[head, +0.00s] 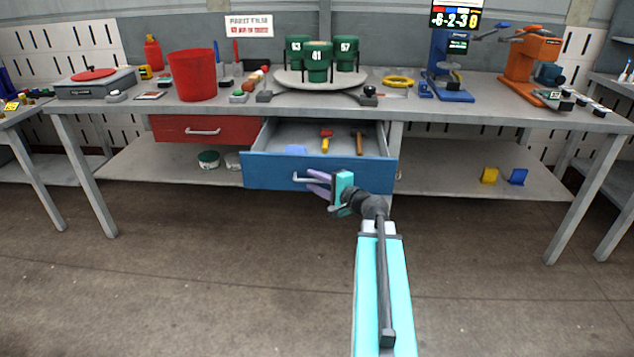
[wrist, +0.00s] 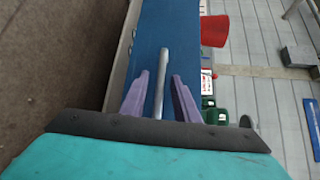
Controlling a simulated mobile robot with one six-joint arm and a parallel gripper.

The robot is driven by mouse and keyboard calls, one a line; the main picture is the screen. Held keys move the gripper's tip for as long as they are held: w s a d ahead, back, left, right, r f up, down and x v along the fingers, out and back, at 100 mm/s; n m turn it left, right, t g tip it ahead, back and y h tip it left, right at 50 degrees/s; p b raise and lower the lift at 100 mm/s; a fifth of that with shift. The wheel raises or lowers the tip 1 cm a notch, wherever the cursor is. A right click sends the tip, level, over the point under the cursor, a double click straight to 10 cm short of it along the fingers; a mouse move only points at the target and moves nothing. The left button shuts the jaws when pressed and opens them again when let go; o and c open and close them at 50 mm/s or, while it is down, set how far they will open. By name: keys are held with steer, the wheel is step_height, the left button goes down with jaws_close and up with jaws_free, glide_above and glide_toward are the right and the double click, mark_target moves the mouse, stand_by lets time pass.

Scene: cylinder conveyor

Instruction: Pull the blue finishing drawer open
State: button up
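The blue drawer (head: 268,172) under the workbench stands pulled out, so its inside shows from above. A yellow tool with a red head (head: 325,140), a wooden-handled tool (head: 360,143) and a light blue piece (head: 296,150) lie in it. My gripper (head: 315,183) is at the drawer's front, by its metal handle (head: 300,180). In the wrist view the purple fingers (wrist: 160,76) are apart, one on each side of the handle bar (wrist: 162,70), with a visible gap on both sides.
A closed red drawer (head: 190,129) is to the left of the blue one. The bench top (head: 130,103) carries a red bin (head: 192,76), a turntable (head: 300,82) with green numbered containers, and an orange machine (head: 530,55). The floor in front (head: 200,260) is clear.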

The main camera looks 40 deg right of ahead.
steer(key=shift+s, duration=0.1)
steer(key=s, duration=0.5)
steer(key=shift+d+r, duration=0.25)
steer(key=shift+r, duration=0.15)
steer(key=shift+s+r+p, duration=0.2)
steer(key=shift+s+p, duration=0.05)
steer(key=shift+p, duration=0.25)
steer(key=shift+d+p, duration=0.1)
steer(key=shift+p, duration=0.5)
steer(key=p, duration=0.4)
steer(key=shift+s+d, duration=0.1)
steer(key=shift+s, duration=0.3)
steer(key=s+p, duration=0.1)
steer(key=p, duration=0.6)
steer(key=shift+s+r, duration=0.2)
steer(key=shift+s, duration=0.15)
steer(key=shift+s+d+r+p, duration=0.1)
steer(key=shift+s+r+p, duration=0.05)
steer(key=shift+s+p, duration=1.25)
steer(key=shift+s+d+r+p, duration=0.1)
steer(key=shift+s+p, duration=1.2)
steer(key=shift+p, duration=0.05)
